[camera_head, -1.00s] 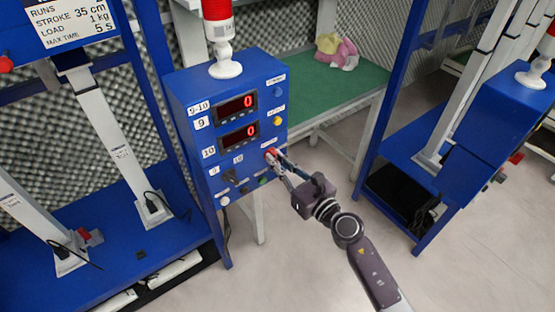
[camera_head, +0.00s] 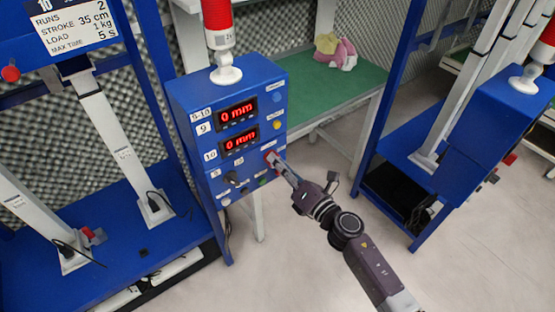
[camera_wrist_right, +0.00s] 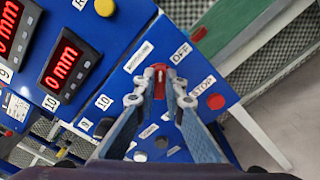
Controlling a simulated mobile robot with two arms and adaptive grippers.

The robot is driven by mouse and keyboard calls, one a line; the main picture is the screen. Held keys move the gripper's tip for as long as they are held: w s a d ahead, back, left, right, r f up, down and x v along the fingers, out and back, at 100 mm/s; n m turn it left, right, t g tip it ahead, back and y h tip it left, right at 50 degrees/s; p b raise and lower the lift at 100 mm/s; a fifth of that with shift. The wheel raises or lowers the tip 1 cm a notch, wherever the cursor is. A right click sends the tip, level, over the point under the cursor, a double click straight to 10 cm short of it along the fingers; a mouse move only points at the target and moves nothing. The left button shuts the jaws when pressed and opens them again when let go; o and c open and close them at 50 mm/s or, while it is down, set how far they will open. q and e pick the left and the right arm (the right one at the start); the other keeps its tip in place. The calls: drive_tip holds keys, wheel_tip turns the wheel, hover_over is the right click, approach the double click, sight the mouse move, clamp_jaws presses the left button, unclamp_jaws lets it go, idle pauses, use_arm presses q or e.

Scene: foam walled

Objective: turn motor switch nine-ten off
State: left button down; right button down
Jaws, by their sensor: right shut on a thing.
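The blue control box (camera_head: 182,95) stands left of centre, with labels 9-10, 9 and 10 on its front. My right gripper (camera_head: 273,160) reaches its right edge from the lower right. In the right wrist view my gripper (camera_wrist_right: 161,98) is shut on a red switch knob (camera_wrist_right: 160,78), one finger on each side. My left gripper is not in view.
A red STOP button (camera_wrist_right: 216,101) sits close to the right finger. Two displays (camera_head: 237,113) read 0 mm. A yellow button (camera_head: 277,125) is above the gripper. A red lamp (camera_head: 217,20) tops the box. A green-topped table (camera_head: 335,95) stands behind. Open floor lies right.

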drive_tip(key=shift+f+m+p, duration=0.2)
drive_tip(key=shift+m+p, duration=0.75)
drive_tip(key=shift+m, duration=2.95)
drive_tip(key=c, duration=2)
unclamp_jaws()
drive_tip(key=shift+d, duration=0.1)
drive_tip(key=v, duration=1.2)
